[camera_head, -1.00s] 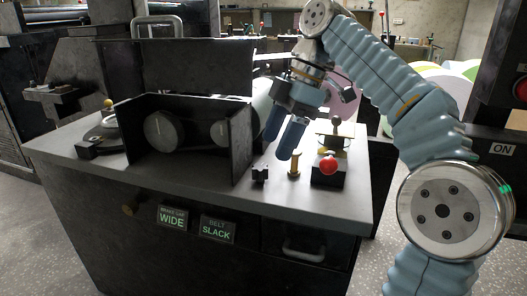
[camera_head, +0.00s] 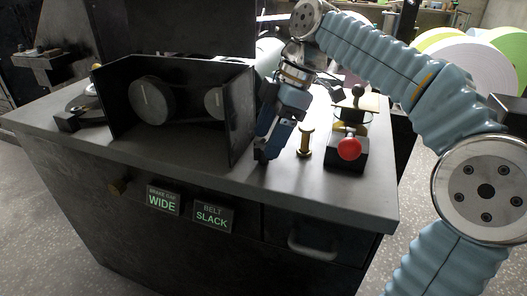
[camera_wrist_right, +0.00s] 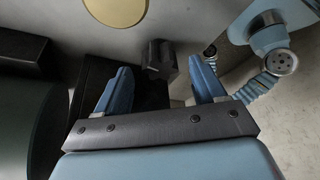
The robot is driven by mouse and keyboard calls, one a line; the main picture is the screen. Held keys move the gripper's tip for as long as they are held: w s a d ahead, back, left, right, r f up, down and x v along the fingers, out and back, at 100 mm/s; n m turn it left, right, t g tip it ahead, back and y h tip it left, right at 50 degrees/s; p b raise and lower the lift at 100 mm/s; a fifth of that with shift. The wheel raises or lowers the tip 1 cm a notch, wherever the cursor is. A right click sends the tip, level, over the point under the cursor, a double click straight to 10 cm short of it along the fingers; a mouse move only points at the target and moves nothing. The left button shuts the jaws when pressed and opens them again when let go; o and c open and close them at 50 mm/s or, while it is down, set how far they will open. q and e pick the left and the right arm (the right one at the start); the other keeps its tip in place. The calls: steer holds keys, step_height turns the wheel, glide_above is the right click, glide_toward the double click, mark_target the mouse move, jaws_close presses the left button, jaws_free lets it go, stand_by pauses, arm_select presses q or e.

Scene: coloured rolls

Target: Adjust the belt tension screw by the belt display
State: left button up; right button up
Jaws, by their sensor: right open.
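The belt display (camera_head: 213,216) on the cabinet's front face reads "BELT SLACK". A small black block-shaped fitting (camera_wrist_right: 160,60), which may be the tension screw, stands on the top above that display. It shows between my right gripper's fingertips (camera_wrist_right: 162,80) in the right wrist view, just beyond them. In the head view my right gripper (camera_head: 268,145) points down at the fitting and largely hides it. The blue fingers are apart, with a gap on both sides of the fitting; contact is not visible. My left gripper is not in view.
A brass post (camera_head: 305,141) and a red knob on a black base (camera_head: 349,148) stand right of the gripper. An open black housing with pulleys (camera_head: 152,101) is close on the left.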

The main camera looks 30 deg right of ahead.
mark_target(264, 144)
steer(key=shift+x, duration=1.6)
steer(key=c, duration=1)
